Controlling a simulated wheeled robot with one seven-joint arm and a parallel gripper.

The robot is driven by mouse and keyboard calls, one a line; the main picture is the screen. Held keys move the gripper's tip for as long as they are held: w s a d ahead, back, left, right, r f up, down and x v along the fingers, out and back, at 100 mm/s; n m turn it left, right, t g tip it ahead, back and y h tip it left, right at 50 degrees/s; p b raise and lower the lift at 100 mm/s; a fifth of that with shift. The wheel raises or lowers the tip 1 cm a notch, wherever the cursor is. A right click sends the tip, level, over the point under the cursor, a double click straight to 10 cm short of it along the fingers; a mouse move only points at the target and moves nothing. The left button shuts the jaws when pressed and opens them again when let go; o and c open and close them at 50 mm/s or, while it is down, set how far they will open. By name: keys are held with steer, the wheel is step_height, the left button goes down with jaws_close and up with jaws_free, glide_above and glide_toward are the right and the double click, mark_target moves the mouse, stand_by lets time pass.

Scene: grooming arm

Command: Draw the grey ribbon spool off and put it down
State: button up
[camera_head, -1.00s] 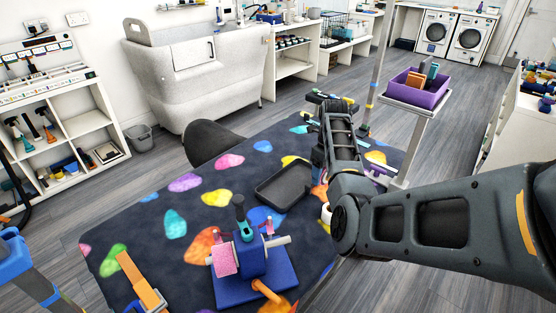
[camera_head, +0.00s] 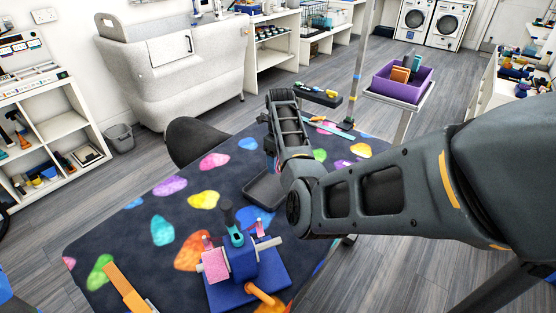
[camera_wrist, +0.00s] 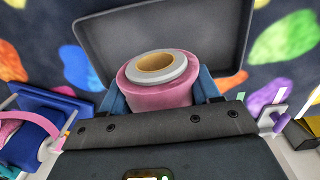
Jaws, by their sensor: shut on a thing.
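My gripper (camera_wrist: 160,95) is shut on a spool (camera_wrist: 155,85) with pink sides, a grey top ring and a tan core. Its two blue fingers press on either side of it. The spool is clear of the blue stand, and its underside is hidden. Beyond it in the wrist view lies a dark shallow tray (camera_wrist: 108,35); I cannot tell whether the spool touches it. The blue stand (camera_head: 245,262) on the mat holds a pink roll (camera_head: 215,265) on its left side, and a bare pale rod (camera_head: 268,242) sticks out on its right. In the head view my arm covers part of the tray (camera_head: 258,194).
The dark mat (camera_head: 135,210) has coloured blotches and free room left of the tray. An orange strip (camera_head: 127,288) lies at its front left. A purple bin (camera_head: 402,84) with blocks stands on a pedestal at the back right. A dark chair back (camera_head: 195,142) rises at the far edge.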

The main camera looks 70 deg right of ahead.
mark_target(278, 183)
steer(key=shift+f+b, duration=1.65)
steer(key=shift+f, duration=1.3)
steer(key=shift+f, duration=0.4)
steer(key=o, duration=1.4)
steer(key=shift+o, duration=0.2)
steer(key=shift+r, duration=0.1)
steer(key=r, duration=0.7)
steer(key=shift+d+r+b, duration=0.2)
steer(key=shift+r+b, duration=0.1)
steer(key=shift+b, duration=0.05)
steer(key=shift+s, duration=0.1)
